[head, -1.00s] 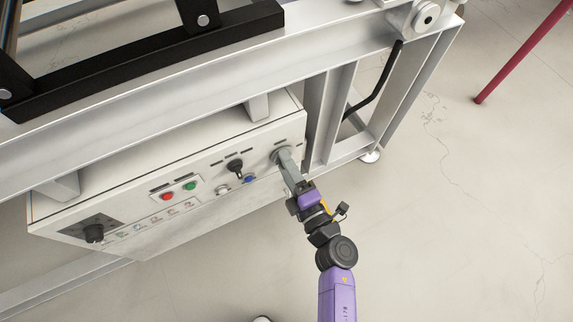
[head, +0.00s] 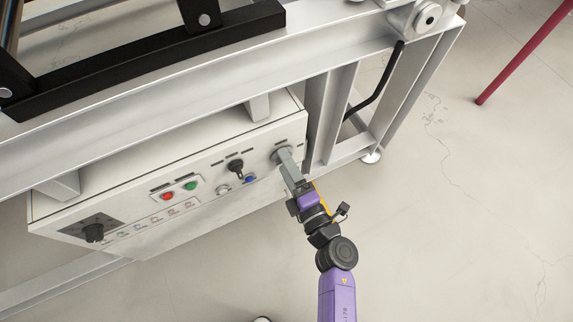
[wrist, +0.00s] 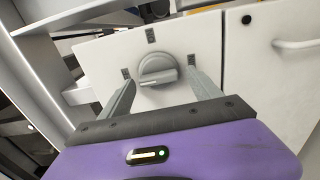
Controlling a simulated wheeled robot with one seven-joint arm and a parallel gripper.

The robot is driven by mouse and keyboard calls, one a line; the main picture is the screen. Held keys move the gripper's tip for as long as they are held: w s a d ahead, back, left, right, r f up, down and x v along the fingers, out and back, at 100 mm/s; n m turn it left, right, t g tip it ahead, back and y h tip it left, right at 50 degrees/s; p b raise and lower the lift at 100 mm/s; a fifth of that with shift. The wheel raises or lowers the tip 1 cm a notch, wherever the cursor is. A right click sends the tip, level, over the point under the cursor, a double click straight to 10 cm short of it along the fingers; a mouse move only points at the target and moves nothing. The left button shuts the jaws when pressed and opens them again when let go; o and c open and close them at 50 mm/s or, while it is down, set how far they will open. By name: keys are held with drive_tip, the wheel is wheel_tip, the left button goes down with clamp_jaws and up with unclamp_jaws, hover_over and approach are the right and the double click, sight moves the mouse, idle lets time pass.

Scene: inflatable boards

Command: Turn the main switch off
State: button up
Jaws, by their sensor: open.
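The white control box (head: 150,196) hangs under the metal frame. At its right end is a round grey rotary knob (wrist: 157,68) with a raised bar grip, lying nearly level with a slight tilt in the wrist view. My gripper (head: 286,160) is open. In the wrist view its grey fingers (wrist: 160,80) stand on either side of the knob, with a visible gap on each side. In the head view the fingers partly hide the knob. I cannot tell whether this knob is the main switch.
The frame's leg (head: 345,110) stands close right of my gripper.

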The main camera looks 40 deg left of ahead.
drive_tip(key=p+v, duration=0.2)
drive_tip(key=v, duration=0.5)
drive_tip(key=shift+d, duration=0.35)
drive_tip(key=shift+s, duration=0.1)
